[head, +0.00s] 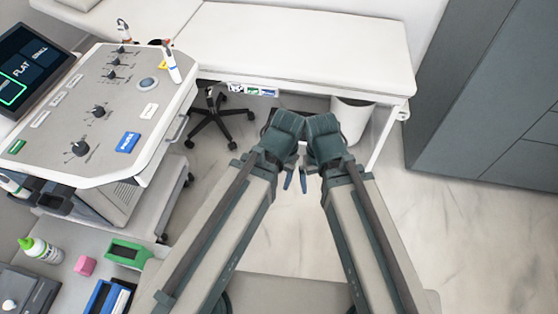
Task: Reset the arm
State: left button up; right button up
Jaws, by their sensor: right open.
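My two arms reach forward from the bottom of the head view, and their dark green wrists come close together at the middle. My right gripper (303,178) hangs below its wrist and is open, with nothing seen in it. My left gripper (288,180) hangs beside it, mostly hidden by its own wrist. Only a small blue-grey finger part shows, so I cannot tell whether it is open or shut. Both grippers are over bare floor, apart from any object.
A control console (105,95) stands at the left. A white couch (300,45) lies ahead, with a white bin (350,118) below it. A grey cabinet (490,100) is at the right. A green box (127,253), pink block (85,265) and bottle (40,249) are lower left.

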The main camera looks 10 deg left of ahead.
notch_tip(320, 180, up, 11)
jog(key=p, duration=1)
jog(key=shift+f, duration=0.2)
